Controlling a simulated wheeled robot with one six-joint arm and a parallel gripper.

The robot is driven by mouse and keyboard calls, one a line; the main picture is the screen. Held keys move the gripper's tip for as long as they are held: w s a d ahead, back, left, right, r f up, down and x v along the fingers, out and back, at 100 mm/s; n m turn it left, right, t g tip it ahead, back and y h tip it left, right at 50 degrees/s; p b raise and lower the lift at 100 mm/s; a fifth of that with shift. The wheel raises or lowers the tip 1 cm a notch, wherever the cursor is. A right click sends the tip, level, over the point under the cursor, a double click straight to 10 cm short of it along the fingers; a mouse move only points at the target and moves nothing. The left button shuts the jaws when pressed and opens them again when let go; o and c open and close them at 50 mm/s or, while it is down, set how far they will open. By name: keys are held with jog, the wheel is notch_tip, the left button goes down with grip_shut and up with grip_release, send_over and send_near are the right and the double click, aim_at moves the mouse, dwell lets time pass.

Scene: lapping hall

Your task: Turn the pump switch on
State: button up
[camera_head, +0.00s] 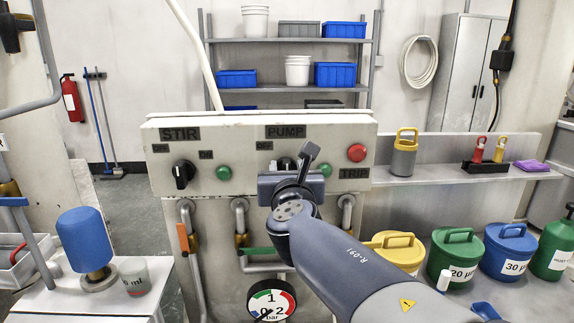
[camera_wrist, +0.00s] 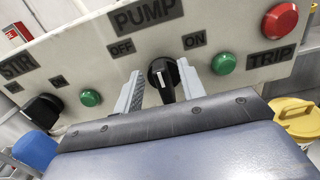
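The pump switch (camera_wrist: 163,75) is a black knob with a white mark, under the PUMP label (camera_wrist: 146,14). The OFF label (camera_wrist: 121,48) is at its upper left and the ON label (camera_wrist: 194,40) at its upper right. I cannot tell for sure which label the knob is set to. My gripper (camera_wrist: 162,70) is open, with one pale finger on each side of the knob; contact is not clear. In the head view the pump switch (camera_head: 285,163) is partly hidden by my wrist.
A green lamp (camera_wrist: 224,63) and the red TRIP button (camera_wrist: 280,20) are to the right. The STIR knob (camera_head: 183,174) and its green lamp (camera_head: 223,173) are to the left. Pipes and a gauge (camera_head: 271,301) lie below; lidded buckets (camera_head: 456,252) stand at the right.

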jog(key=shift+w, duration=1.4)
grip_shut()
